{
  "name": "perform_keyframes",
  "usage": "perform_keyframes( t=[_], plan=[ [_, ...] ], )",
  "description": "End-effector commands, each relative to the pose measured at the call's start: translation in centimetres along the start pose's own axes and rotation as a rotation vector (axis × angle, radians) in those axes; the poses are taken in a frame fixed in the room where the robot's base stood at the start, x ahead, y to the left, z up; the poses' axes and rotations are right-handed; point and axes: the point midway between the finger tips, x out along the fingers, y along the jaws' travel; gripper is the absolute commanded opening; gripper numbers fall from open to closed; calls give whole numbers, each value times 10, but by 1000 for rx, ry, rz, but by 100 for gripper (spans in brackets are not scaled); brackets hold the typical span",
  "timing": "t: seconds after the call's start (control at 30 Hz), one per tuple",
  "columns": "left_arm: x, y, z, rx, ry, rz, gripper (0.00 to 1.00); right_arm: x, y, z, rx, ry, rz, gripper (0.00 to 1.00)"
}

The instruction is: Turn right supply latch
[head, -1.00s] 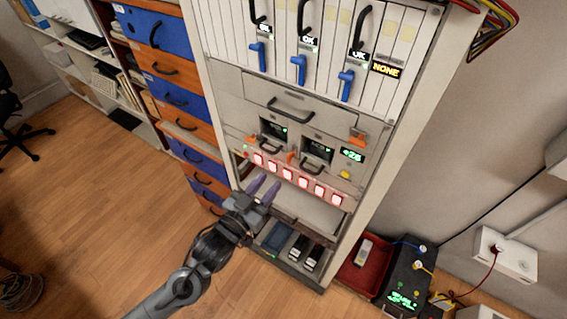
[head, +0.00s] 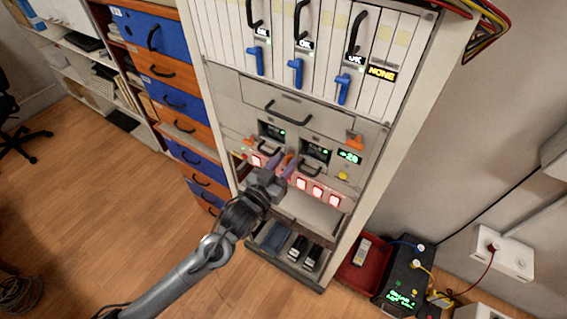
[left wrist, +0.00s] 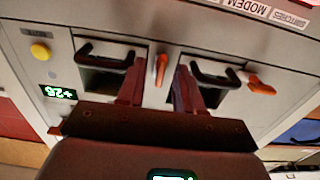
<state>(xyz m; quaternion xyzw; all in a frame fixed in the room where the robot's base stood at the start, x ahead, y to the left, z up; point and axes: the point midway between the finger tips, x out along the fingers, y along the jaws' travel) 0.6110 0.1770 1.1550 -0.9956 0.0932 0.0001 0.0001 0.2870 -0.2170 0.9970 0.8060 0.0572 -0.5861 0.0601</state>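The right supply (head: 316,151) is a grey module with a dark screen and a black handle in the rack's middle row. Its small orange latch (left wrist: 161,70) points nearly up and down in the left wrist view, between the two supplies. In the head view the latch (head: 288,160) is partly hidden by my fingers. My left gripper (head: 281,164) is open, its purple fingers on either side of the latch in the left wrist view (left wrist: 158,90). I cannot tell whether they touch it. My right gripper is not in view.
The left supply (head: 272,131) sits beside it, with its own orange latch (left wrist: 262,85). A yellow button (head: 343,175) and a green display (head: 348,157) are at the right. Red-lit switches (head: 318,190) run below. Blue levers (head: 296,72) are above.

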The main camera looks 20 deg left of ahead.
Motion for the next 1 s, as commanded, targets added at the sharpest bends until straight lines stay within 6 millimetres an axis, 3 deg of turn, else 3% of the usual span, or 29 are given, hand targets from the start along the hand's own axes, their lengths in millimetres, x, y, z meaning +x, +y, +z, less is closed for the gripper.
perform_keyframes(
  t=[0.03,0.27,0.67,1.0],
  plan=[
    [0,0,0,0,0,0,32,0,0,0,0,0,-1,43],
    [0,0,0,0,0,0,0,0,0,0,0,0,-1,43],
    [0,0,-1,36,0,0,0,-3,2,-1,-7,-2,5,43],
    [0,0,-3,247,0,-1,0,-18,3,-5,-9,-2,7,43]
  ],
)
